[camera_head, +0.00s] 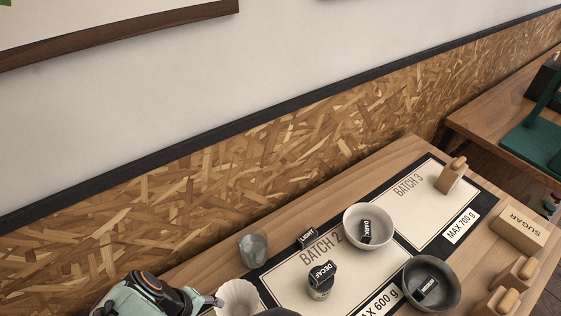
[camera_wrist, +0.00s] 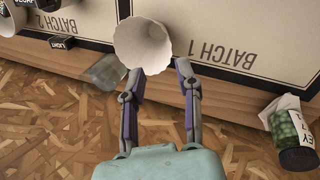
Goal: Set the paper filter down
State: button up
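The white fluted paper filter (camera_head: 238,298) is at the bottom edge of the head view, partly cut off.
A clear glass cup (camera_head: 253,250) stands left of the BATCH 2 mat; the DECAF jar (camera_head: 320,283), white bowl (camera_head: 368,226) and dark bowl (camera_head: 432,284) stand further right. A wooden block (camera_head: 451,177) stands on the BATCH 3 mat (camera_head: 410,200).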

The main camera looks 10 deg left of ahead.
jog(key=w+d+r+m+g, duration=0.2)
jog(key=w+d+r+m, duration=0.15)
jog(key=d, duration=0.45)
jog(key=s+d+r+m+y, duration=0.1)
jog(key=s+d+r+m, duration=0.1)
jog(key=d, duration=0.3)
jog(key=s+d+r+m, duration=0.2)
jog(key=s+d+m, duration=0.1)
jog(key=d, duration=0.3)
jog(key=s+d+r+m+g+y, duration=0.1)
jog(key=s+d+m, duration=0.1)
jog(key=d, duration=0.3)
jog(key=shift+s+d+r+m+y, duration=0.15)
jog(key=shift+r+m+y, duration=0.2)
jog(key=shift+m, duration=0.3)
